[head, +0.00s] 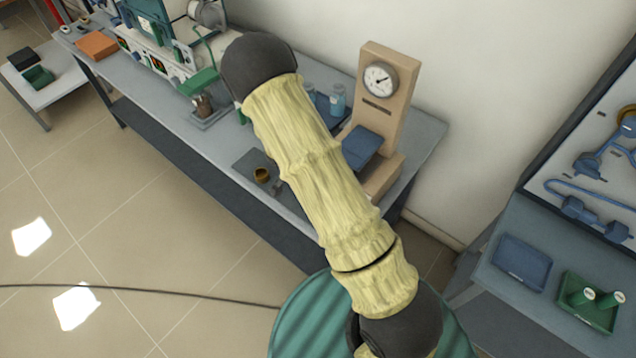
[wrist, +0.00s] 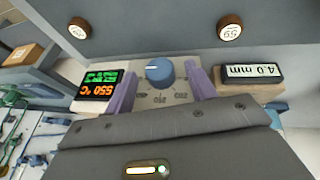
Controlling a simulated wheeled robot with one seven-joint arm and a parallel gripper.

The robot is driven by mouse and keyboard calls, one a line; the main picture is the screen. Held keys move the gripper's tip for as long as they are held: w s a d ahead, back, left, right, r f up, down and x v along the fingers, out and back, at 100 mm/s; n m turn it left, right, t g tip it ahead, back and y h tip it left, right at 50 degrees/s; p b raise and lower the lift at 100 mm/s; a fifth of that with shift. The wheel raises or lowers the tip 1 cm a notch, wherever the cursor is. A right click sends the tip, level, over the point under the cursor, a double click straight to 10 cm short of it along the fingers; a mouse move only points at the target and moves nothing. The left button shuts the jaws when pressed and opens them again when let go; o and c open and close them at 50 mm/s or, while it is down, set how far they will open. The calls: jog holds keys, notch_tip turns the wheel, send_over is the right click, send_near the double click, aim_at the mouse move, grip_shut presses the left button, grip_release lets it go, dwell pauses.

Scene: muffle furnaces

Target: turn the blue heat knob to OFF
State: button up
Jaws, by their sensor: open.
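The blue heat knob (wrist: 159,73) sits on a pale dial panel (wrist: 163,98) in the wrist view, which is upside down. A small white mark shows on the knob's left side in the picture, and numbers run around it, too blurred to read surely. My gripper (wrist: 161,86) has two lavender fingers, one on the left and one on the right of the knob. They are apart, with a gap to the knob on both sides.
A lit display (wrist: 101,85) reading 550 °C upside down is left of the knob. A 4.0 mm readout (wrist: 248,73) is at right. In the head view, a wooden stand with a gauge (head: 379,79) and small bottles (head: 338,98) stand on the grey bench (head: 160,121) near my arm.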

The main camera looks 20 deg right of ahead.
jog(key=shift+x, duration=0.8)
jog(key=c, duration=1)
